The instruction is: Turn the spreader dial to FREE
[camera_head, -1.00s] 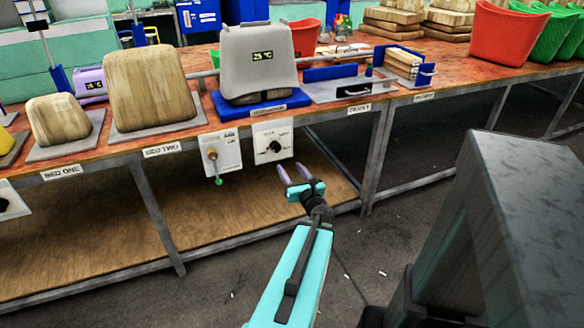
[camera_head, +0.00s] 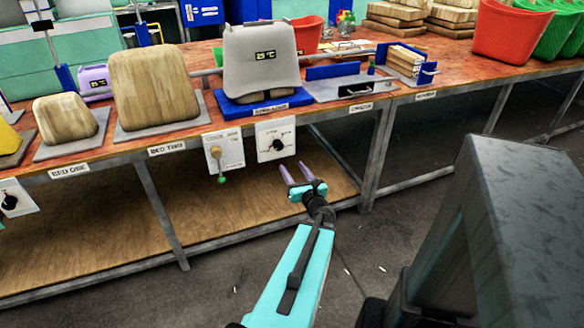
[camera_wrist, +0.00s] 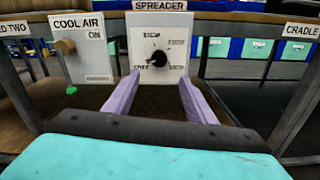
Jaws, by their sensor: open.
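The spreader dial (camera_head: 277,145) is a black round knob on a white panel under the bench's front edge. In the wrist view the dial (camera_wrist: 157,59) sits just below the SPREADER sign, with a small red mark on its left side. My gripper (camera_head: 294,166) is open and empty, in front of and below the panel. In the wrist view its two purple fingers (camera_wrist: 159,77) point at the panel, one either side of the dial's line. They look apart from the knob.
A COOL AIR panel (camera_wrist: 80,50) with a brass knob and green-tipped lever is just left. Table legs (camera_head: 378,150) stand either side. The grey spreader form (camera_head: 260,65) sits on the bench above. Open floor (camera_head: 230,270) lies in front.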

